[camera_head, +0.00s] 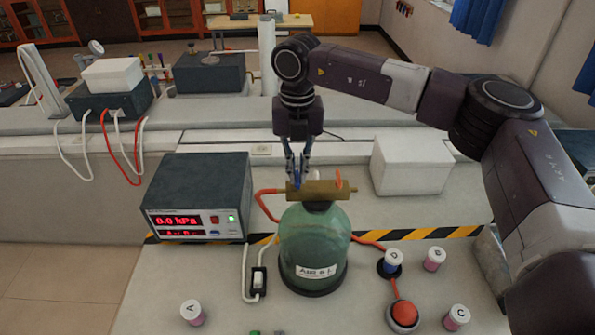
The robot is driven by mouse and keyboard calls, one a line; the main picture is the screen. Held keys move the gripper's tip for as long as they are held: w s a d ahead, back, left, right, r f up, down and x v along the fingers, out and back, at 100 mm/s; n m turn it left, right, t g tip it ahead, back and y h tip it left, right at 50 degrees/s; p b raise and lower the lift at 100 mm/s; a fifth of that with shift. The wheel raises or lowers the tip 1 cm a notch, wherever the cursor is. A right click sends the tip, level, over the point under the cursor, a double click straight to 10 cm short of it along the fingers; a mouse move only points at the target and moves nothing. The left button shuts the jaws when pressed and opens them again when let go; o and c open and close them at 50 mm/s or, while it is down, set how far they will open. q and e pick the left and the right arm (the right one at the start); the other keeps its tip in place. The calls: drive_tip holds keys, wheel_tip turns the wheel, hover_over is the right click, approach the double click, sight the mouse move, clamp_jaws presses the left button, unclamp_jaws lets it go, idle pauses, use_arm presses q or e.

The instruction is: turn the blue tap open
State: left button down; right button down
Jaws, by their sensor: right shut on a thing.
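A green glass bottle (313,245) with a white label stands upright on the bench. A brass fitting (318,190) lies across its top. The blue tap (297,182) is at the left part of the fitting, mostly hidden by my right gripper. My right gripper (299,177) points straight down from above and is shut on the blue tap. An orange tap (338,179) sticks up at the right part of the fitting. My left gripper is not in view.
A dark pressure box (199,197) reading 0.0 kPa stands left of the bottle. A white box (412,164) is behind right. A red button (403,314) and lettered jars (434,259) are at the front right. Jar A (192,312) stands front left. Red hoses meet the bottle's fitting area.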

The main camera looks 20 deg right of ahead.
sight(298, 176)
drive_tip(key=shift+f+n+b, duration=0.15)
drive_tip(key=shift+n+b, duration=1.25)
drive_tip(key=n+b, duration=0.2)
drive_tip(key=n, duration=0.2)
drive_tip(key=shift+n+b, duration=0.3)
drive_tip(key=n, duration=0.2)
drive_tip(key=n+b, duration=0.1)
drive_tip(key=n, duration=0.1)
drive_tip(key=shift+r+n, duration=0.2)
drive_tip(key=shift+n, duration=0.1)
drive_tip(key=n, duration=0.5)
drive_tip(key=shift+n+b, duration=0.3)
drive_tip(key=shift+b, duration=0.1)
drive_tip(key=shift+r, duration=0.1)
drive_tip(key=c, duration=2.1)
unclamp_jaws()
wheel_tip(298, 176, up, 12)
